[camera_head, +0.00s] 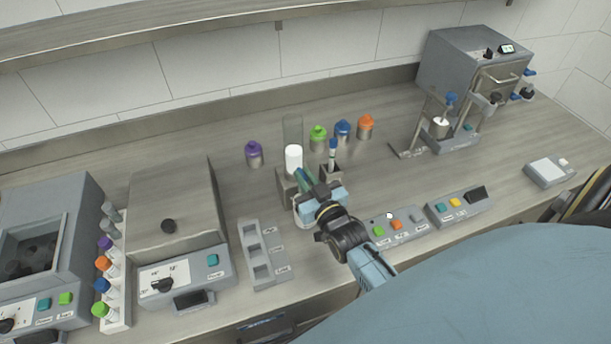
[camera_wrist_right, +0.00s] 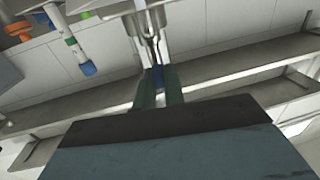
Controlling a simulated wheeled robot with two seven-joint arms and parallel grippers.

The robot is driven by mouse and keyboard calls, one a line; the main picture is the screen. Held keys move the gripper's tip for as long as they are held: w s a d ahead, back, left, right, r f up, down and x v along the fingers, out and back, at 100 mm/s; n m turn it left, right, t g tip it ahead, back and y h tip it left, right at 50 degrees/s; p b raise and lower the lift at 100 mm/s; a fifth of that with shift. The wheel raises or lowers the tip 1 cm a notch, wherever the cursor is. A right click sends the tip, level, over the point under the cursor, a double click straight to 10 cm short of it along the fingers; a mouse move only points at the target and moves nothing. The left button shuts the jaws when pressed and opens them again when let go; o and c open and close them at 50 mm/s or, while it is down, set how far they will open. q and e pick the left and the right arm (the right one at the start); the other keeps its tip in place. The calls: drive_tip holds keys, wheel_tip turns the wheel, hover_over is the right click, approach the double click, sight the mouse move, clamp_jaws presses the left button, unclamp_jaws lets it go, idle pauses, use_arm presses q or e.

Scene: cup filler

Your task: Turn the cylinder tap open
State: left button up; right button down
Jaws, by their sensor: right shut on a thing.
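The glass cylinder (camera_head: 292,130) stands upright behind the white cup or container (camera_head: 293,157) near the middle of the counter. My right gripper (camera_head: 304,180) is low in front of it, beside the white container. The gripper and wrist hide the tap in the head view. My left gripper is not in view.
Purple (camera_head: 254,154), green (camera_head: 318,137), blue (camera_head: 342,132) and orange-capped (camera_head: 365,126) jars stand behind. A button panel (camera_head: 398,228) lies at right front; a slotted rack (camera_head: 262,252) lies to the left.

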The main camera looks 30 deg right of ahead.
drive_tip(key=shift+w+r, duration=0.1)
drive_tip(key=shift+r, duration=0.15)
drive_tip(key=c, duration=1.6)
unclamp_jaws()
drive_tip(key=shift+o, duration=0.6)
drive_tip(key=shift+f, duration=0.15)
drive_tip(key=s+a+b, duration=0.1)
drive_tip(key=s, duration=1.2)
drive_tip(key=shift+s+a, duration=0.2)
drive_tip(key=shift+s, duration=0.05)
